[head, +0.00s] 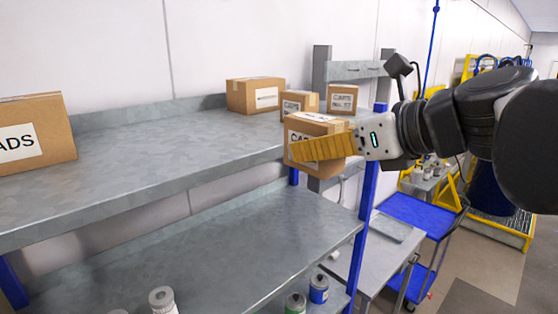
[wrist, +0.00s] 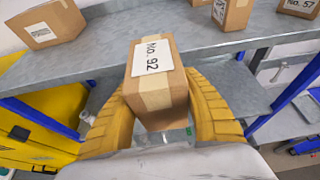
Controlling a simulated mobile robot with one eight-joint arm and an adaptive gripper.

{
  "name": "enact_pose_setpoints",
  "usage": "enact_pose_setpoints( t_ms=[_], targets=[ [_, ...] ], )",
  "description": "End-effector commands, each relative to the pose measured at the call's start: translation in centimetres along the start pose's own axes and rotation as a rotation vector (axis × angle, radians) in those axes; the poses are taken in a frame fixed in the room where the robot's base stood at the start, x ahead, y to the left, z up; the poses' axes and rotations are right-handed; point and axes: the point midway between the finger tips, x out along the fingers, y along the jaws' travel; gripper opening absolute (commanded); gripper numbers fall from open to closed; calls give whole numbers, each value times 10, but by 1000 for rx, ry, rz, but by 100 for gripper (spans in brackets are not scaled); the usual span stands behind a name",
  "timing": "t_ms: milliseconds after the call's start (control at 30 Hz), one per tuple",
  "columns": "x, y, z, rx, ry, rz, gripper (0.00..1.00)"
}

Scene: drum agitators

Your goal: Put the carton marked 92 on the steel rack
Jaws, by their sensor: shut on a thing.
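The carton marked No. 92 (wrist: 152,55) is between the yellow fingers of my gripper (wrist: 158,98), which is shut on it. Its label faces up in the wrist view. In the head view the held carton (head: 304,125) shows at the front edge of the steel rack's top shelf (head: 170,142), near the right end, partly hidden behind a yellow finger. I cannot tell whether it touches the shelf. The rack has grey shelves and blue posts.
A wide carton (head: 255,96) and two smaller cartons (head: 298,103) (head: 342,98) stand at the top shelf's back right. A large carton (head: 35,132) stands at the left. The shelf between is clear. Cans (head: 162,300) stand lower down. A blue cart (head: 415,212) is at the right.

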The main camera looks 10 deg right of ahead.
Motion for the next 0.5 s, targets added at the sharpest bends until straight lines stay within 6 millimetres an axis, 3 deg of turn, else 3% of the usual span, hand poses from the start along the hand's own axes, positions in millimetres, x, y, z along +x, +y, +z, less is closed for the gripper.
enact_pose_setpoints(
  t_ms=[33, 200, 500],
  targets=[
    [-8, 4, 13, -1, -1, 3, 12],
    [-16, 11, 22, -5, -3, 11, 12],
    [2, 11, 26, -6, -2, 12, 12]
  ],
)
